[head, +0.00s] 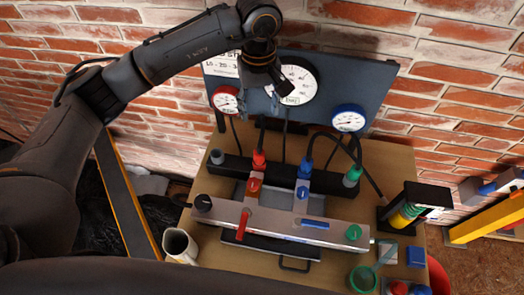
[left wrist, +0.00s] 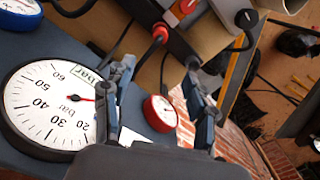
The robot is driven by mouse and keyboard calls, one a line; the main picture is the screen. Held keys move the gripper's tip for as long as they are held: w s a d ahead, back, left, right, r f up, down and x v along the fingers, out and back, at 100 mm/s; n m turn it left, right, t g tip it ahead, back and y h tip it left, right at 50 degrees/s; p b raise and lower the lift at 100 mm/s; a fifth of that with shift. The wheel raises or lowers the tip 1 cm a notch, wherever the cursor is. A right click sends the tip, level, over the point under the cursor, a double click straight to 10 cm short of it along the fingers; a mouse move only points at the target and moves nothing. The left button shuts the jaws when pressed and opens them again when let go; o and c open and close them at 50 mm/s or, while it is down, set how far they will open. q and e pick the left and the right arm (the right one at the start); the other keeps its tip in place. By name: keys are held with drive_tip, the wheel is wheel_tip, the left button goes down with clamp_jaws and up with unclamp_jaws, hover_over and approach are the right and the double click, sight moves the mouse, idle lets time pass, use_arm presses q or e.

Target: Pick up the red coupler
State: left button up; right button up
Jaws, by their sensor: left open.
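The red coupler (head: 259,160) is upright at the back of the fixture on the table, with a black hose rising from its top. It also shows in the left wrist view (left wrist: 160,34), beyond and between my finger tips. My left gripper (head: 273,101) hangs in front of the gauge panel, above and apart from the coupler. Its two fingers are spread and empty in the left wrist view (left wrist: 161,64). My right gripper is not in view.
A blue coupler (head: 305,168) and a green coupler (head: 351,177) stand to the right on the same bar. The panel (head: 345,85) carries a large white gauge and smaller red and blue ones. A red lever (head: 242,225) and a mug (head: 180,245) are nearer.

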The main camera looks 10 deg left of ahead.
use_arm(q)
drive_tip(key=b, duration=0.5)
hover_over(259, 149)
wheel_tip(259, 149, down, 6)
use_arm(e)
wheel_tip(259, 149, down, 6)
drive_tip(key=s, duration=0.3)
use_arm(q)
drive_tip(key=f+p, duration=0.2)
drive_tip(key=f, duration=0.6)
drive_tip(key=shift+d+f, duration=0.2)
wheel_tip(259, 149, down, 5)
drive_tip(key=p, duration=0.2)
drive_tip(key=shift+a+p, duration=0.15)
drive_tip(key=shift+p, duration=0.2)
drive_tip(key=shift+f, duration=0.2)
clamp_jaws()
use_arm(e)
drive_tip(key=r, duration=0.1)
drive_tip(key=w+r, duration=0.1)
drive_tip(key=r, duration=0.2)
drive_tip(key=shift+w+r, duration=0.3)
